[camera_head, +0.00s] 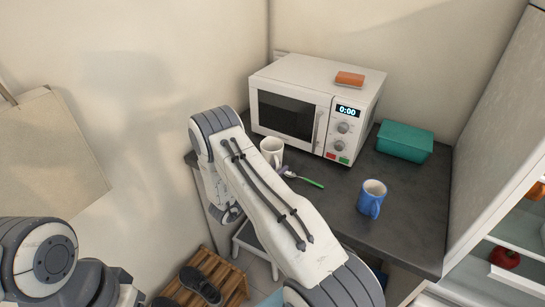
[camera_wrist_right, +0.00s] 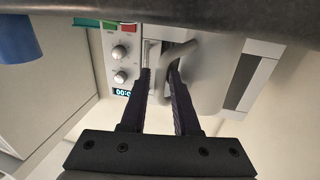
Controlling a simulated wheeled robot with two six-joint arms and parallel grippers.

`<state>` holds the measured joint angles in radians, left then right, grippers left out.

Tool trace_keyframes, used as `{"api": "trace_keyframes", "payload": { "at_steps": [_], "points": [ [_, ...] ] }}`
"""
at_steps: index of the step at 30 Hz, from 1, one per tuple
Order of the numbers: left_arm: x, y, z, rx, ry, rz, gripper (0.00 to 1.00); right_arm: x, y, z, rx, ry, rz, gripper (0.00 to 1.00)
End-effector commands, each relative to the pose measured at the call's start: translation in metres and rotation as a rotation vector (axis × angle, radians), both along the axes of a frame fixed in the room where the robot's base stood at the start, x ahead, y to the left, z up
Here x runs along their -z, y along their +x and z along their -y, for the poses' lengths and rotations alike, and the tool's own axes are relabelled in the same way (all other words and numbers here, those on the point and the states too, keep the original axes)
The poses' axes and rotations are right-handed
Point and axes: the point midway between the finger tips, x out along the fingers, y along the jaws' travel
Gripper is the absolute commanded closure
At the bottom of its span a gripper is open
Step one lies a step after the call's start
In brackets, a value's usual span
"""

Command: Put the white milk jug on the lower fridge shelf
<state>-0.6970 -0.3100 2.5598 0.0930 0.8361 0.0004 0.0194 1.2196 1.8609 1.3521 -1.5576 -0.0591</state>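A small white cup-like vessel with a handle (camera_head: 271,150) stands upright on the dark counter in front of the microwave; it is the only white vessel I see, and I cannot tell if it is the milk jug. In the wrist view it (camera_wrist_right: 203,80) is beside my right gripper (camera_wrist_right: 161,70), whose fingers are apart at its handle. Whether they touch the handle is unclear. The fridge shelves (camera_head: 518,228) show partly at the right edge. My left arm is at the lower left, its gripper out of view.
A white microwave (camera_head: 287,108) with an orange block (camera_head: 350,79) on top stands behind. A green-handled spoon (camera_head: 305,180), a blue mug (camera_head: 372,197) and a teal box (camera_head: 404,142) are on the counter. A red item (camera_head: 504,257) is in the fridge. Shoes (camera_head: 200,285) are on a rack below.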

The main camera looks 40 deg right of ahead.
Motion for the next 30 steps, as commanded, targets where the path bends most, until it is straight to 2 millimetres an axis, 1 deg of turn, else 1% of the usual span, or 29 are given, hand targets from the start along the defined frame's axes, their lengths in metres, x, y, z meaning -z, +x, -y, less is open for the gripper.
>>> {"api": "trace_keyframes", "payload": {
  "at_steps": [6, 8, 9, 30],
  "points": [
    [0.0005, -0.0001, -0.0002, 0.0, 0.0, 0.0, 0.5, 0.0007, 0.0002, 0.0006, -0.001, 0.0, 0.0, 0.7],
    [0.0005, -0.0001, -0.0002, 0.0, 0.0, 0.0, 0.5, 0.0006, 0.0002, 0.0005, 0.0, 0.0, 0.0, 0.93],
    [0.0005, -0.0001, -0.0002, 0.0, 0.0, 0.0, 0.5, 0.0005, 0.0002, 0.0005, 0.0, 0.0, 0.0, 1.0],
    [0.0004, -0.0001, 0.0, 0.0, 0.0, 0.0, 0.5, 0.0001, 0.0002, 0.0003, 0.0, 0.0, 0.0, 1.0]
  ]
}}
